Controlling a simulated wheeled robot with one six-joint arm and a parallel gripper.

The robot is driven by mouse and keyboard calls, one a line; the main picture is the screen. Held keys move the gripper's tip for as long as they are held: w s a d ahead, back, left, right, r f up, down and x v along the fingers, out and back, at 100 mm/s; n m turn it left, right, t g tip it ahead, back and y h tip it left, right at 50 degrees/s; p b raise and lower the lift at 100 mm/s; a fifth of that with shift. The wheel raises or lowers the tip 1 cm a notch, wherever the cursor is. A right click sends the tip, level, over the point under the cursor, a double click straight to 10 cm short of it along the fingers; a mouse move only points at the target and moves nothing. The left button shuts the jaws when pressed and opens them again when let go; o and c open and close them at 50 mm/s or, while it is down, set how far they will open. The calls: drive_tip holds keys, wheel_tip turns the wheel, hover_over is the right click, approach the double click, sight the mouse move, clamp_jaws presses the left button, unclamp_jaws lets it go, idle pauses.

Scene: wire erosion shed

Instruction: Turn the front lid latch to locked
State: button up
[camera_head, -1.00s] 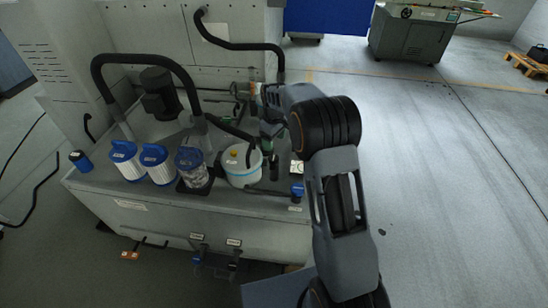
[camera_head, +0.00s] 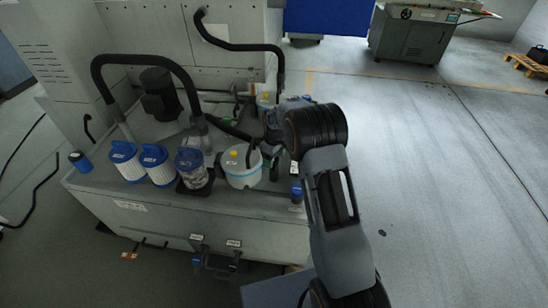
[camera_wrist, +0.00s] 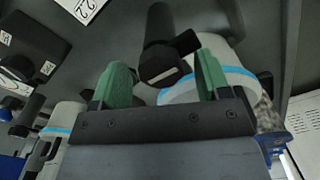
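The front white canister (camera_head: 241,178) with a pale blue band stands on the grey cabinet, a yellow spot and a dark upright handle-like part on its lid. In the wrist view, a white canister with a blue band (camera_wrist: 222,80) lies beyond my gripper (camera_wrist: 162,64). A black latch-like part (camera_wrist: 165,62) shows between the two green fingers, which are apart. I cannot tell whether they touch it or how far the latch is turned. In the head view my arm's end is right of and behind the front canister, with the fingers mostly hidden.
A second canister (camera_head: 264,101) stands behind the first. Blue-capped filters (camera_head: 126,160) and a clear blue-topped jar (camera_head: 192,170) stand to the left. Black hoses (camera_head: 150,60) arch over the cabinet (camera_head: 130,206). The floor at right (camera_head: 440,170) is open.

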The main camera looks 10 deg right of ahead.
drive_tip(key=c, duration=0.9)
drive_tip(key=shift+m, duration=0.4)
drive_tip(key=m, duration=0.4)
drive_tip(key=shift+b, duration=0.3)
drive_tip(key=m, duration=0.9)
drive_tip(key=shift+r+m+b, duration=0.1)
drive_tip(key=shift+m+b, duration=0.2)
drive_tip(key=shift+m, duration=1.7)
